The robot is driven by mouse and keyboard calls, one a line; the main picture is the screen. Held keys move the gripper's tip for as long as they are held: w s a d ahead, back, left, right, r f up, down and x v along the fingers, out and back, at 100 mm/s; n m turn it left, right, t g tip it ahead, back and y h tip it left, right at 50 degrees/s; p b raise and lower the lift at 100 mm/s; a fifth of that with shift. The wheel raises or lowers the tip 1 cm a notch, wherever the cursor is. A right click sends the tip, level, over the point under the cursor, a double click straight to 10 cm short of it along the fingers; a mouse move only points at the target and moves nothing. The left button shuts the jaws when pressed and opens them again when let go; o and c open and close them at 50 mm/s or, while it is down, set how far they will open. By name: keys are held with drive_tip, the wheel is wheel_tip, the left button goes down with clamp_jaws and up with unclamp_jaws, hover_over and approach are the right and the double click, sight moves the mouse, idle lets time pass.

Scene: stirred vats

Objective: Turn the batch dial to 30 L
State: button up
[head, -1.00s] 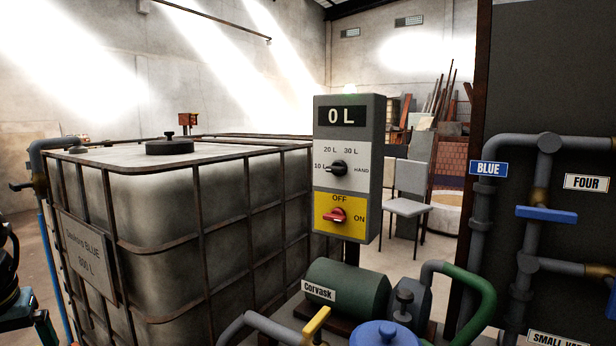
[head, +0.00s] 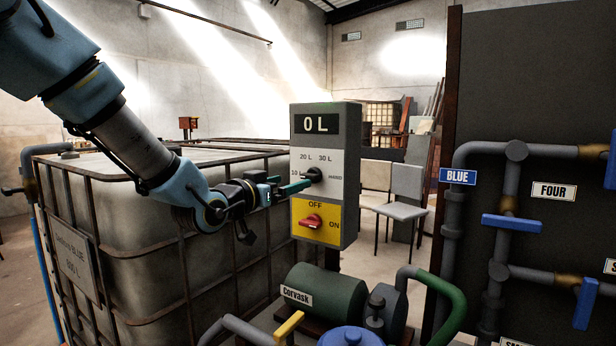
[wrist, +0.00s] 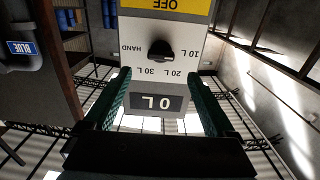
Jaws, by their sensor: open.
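The batch dial (head: 314,175) is a black knob on the white panel of a grey control box (head: 349,180). Marks 10 L, 20 L, 30 L and HAND surround it; which mark the knob points at is too small to tell. The display (head: 315,124) above reads 0 L. My gripper (head: 303,186) reaches in from the left with its green fingers close to the dial. In the wrist view, upside down, the dial (wrist: 160,50) lies ahead, between and just beyond the spread fingers (wrist: 160,76). Contact is not visible.
A red OFF/ON switch (head: 311,221) sits on the yellow plate just below the dial. A caged white tank (head: 130,235) stands left, under my arm. A green pump (head: 326,291) and pipes lie below. A dark panel with blue-handled valves (head: 512,224) stands right.

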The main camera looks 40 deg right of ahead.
sight(306, 178)
drive_tip(key=p+x, duration=0.2)
drive_tip(key=x, duration=0.6)
drive_tip(key=shift+w+d, duration=0.1)
drive_tip(key=shift+w, duration=0.05)
drive_tip(key=c, duration=1.4)
drive_tip(key=shift+f+b, duration=0.15)
drive_tip(key=shift+b, duration=0.2)
